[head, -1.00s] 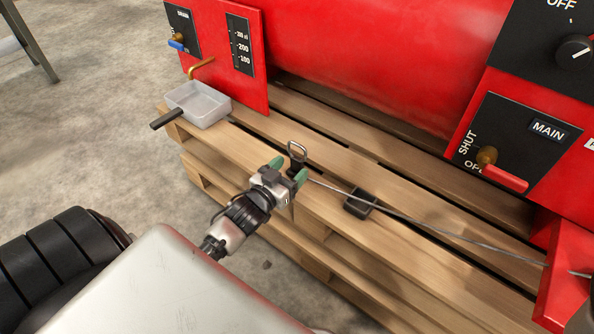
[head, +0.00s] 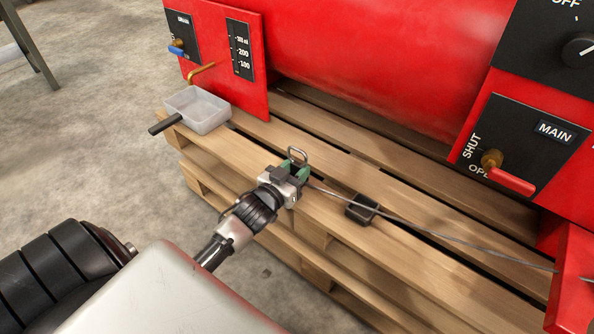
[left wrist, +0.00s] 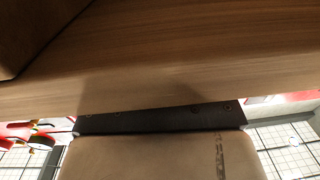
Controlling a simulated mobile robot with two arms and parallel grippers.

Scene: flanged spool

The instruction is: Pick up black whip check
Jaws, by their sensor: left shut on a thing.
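The whip check is a thin dark cable (head: 450,240) with a metal loop (head: 297,152) at its left end. The cable runs to the right over the wooden pallet towards a red bracket (head: 577,285). My left gripper (head: 292,172), with green fingertips, is shut on the whip check's end just below the loop, at the pallet's front part. The fingers hide most of the held part. The loop stands up above them. The left wrist view shows mostly wood close up, and I cannot make out the whip check there. My right gripper is not in view.
A clear tray (head: 203,110) with a dark handle stands at the pallet's left corner. Red machinery (head: 370,55) with a red-handled valve (head: 510,180) rises behind. Concrete floor lies open at left.

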